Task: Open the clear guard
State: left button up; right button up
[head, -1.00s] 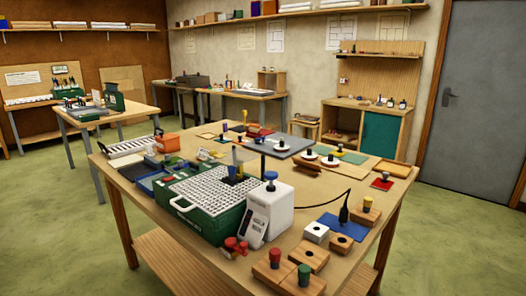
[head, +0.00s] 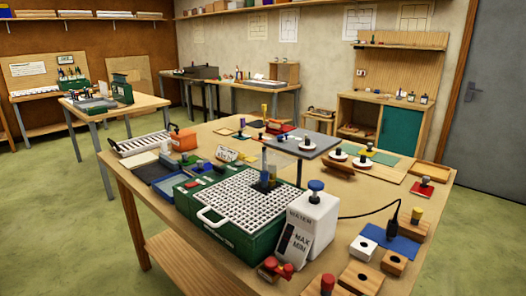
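A green machine (head: 238,246) with a white grid top (head: 237,195) stands on the near table. A white loop handle (head: 211,218) is at its front left edge. A see-through upright piece, which looks like the clear guard (head: 265,157), stands around or beside the small dark and blue head (head: 268,178) at the back of the grid. Its edges are faint, and I cannot tell its hinge or exact position. A white water container (head: 313,224) with a blue knob stands against the machine's right side. Neither gripper is in view.
The wooden table (head: 150,195) is crowded. A grey raised plate (head: 303,145) is behind the machine, blue trays (head: 176,189) are at its left, and wooden blocks (head: 361,277) and a dark tool with a cable (head: 391,219) are at right. Green floor is open at left.

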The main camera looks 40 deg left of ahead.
aim_at(242, 156)
jog(key=j+z, duration=0.25)
jog(key=j, duration=0.7)
jog(key=j+z, duration=0.25)
jog(key=j, duration=0.65)
jog(key=k+j, duration=0.1)
jog(key=j, duration=1.15)
jog(key=k+j, duration=0.15)
jog(key=j, duration=0.5)
